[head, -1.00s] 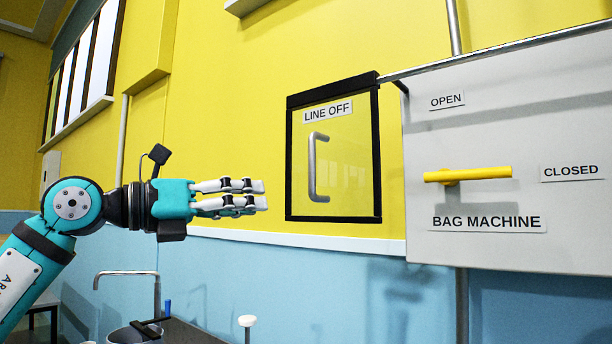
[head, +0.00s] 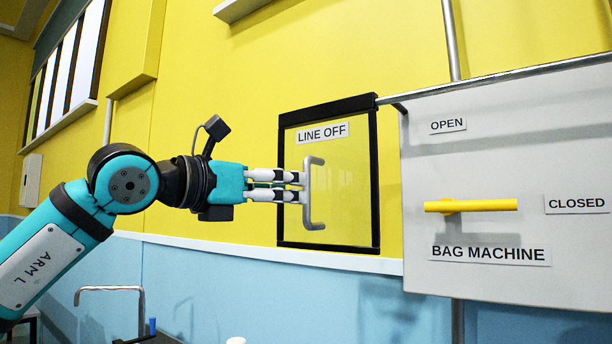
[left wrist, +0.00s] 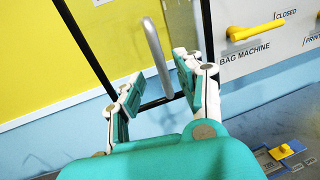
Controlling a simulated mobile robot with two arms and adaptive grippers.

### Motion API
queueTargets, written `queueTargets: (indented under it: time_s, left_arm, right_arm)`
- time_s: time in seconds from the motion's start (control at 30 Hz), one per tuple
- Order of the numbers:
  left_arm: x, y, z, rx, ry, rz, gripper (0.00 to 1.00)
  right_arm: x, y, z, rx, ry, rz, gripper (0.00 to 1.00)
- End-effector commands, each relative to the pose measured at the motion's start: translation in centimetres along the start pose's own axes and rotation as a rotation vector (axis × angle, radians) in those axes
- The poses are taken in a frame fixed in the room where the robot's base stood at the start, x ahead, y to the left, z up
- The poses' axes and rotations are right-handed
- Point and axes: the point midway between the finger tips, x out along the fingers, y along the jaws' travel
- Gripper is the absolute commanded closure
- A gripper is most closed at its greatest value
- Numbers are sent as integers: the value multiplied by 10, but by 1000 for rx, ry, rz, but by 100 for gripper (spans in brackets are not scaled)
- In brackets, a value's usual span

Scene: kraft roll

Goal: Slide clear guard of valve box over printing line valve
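The clear guard (head: 345,215) is a see-through pane in a black frame, with a grey bar handle (head: 313,215) and a "LINE OFF" label. It stands before the yellow wall, left of the grey valve panel (head: 480,283). My left gripper (head: 302,186) is at the handle. In the left wrist view its fingers (left wrist: 157,85) are spread, with the handle (left wrist: 156,52) between or just beyond the tips; contact is unclear. A yellow valve lever (head: 485,205) lies horizontal above "BAG MACHINE", pointing at "CLOSED". A cut-off "PRIN…" label shows at the wrist view's right edge. My right gripper is not in view.
A metal rail (head: 500,77) runs along the panel's top from the guard's upper right corner. A vertical pipe (head: 451,40) rises behind the panel. A tap (head: 110,289) stands low at the left.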

Motion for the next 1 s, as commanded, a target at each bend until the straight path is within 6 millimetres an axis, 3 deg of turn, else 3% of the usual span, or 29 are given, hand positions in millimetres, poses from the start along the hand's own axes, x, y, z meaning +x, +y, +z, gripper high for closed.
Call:
queueTargets:
  time_s: [0.1, 0.3, 0.67, 0.97, 1.0]
  left_arm:
    - [23, 0, 4, -2, 3, -1, 64]
    - [46, 0, 2, -2, 0, 0, 64]
    - [52, 0, 0, 0, 0, 0, 64]
    - [51, 0, 0, -1, 0, 0, 100]
    - [51, 0, 0, -1, 0, 0, 100]
  right_arm:
    - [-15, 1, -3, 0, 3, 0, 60]
    - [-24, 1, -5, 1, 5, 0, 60]
    - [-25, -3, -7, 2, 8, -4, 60]
    - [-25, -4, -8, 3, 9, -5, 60]
    - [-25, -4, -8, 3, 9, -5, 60]
